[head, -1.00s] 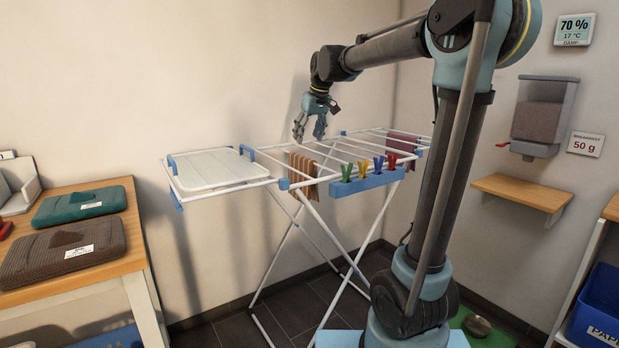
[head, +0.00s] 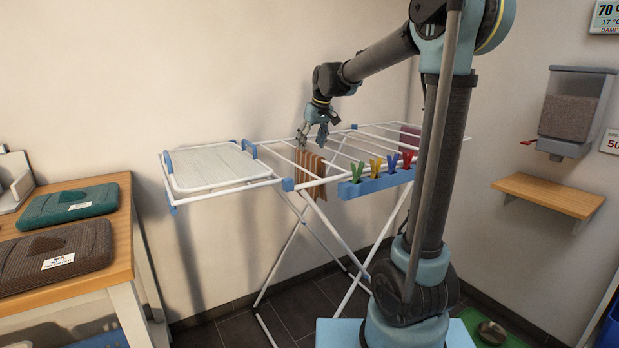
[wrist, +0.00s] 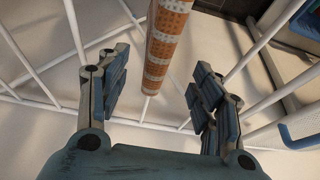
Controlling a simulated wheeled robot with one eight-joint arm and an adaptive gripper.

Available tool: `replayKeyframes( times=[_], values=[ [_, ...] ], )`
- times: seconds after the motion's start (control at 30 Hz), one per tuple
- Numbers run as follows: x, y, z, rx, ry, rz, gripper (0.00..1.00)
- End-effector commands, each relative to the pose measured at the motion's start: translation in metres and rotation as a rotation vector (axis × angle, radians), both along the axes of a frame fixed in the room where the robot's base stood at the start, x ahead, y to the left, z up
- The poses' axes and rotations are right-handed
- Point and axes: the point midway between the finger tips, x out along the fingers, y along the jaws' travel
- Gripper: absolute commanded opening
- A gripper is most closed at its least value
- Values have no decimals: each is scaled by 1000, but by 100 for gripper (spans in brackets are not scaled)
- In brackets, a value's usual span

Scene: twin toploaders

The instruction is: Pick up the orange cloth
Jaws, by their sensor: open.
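The orange cloth (head: 312,172) hangs folded over a rail of the white drying rack (head: 222,187), left of the row of pegs. In the wrist view the cloth (wrist: 167,45) shows orange with pale bands and runs from the top edge down between the fingers. My gripper (head: 314,140) is above the cloth, pointing down. In the wrist view my gripper (wrist: 158,95) is open, with a finger on each side of the cloth and gaps between. Neither finger visibly touches it.
Red, blue, yellow and green pegs (head: 376,168) stand on a blue holder at the rack's front. A purple cloth (head: 410,137) hangs at the rack's far right. A wooden table (head: 122,235) with folded items is at left. A wall shelf (head: 548,193) is at right.

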Motion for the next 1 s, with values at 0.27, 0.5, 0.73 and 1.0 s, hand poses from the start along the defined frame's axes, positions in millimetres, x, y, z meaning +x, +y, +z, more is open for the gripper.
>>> replayKeyframes(
  times=[0.27, 0.5, 0.73, 1.0],
  values=[
    [12, 7, -35, 0, 0, -2, 60],
    [16, 9, -49, 0, 0, -2, 60],
    [25, 13, -78, 0, 0, -1, 60],
    [28, 16, -90, 0, 0, -1, 60]
  ],
)
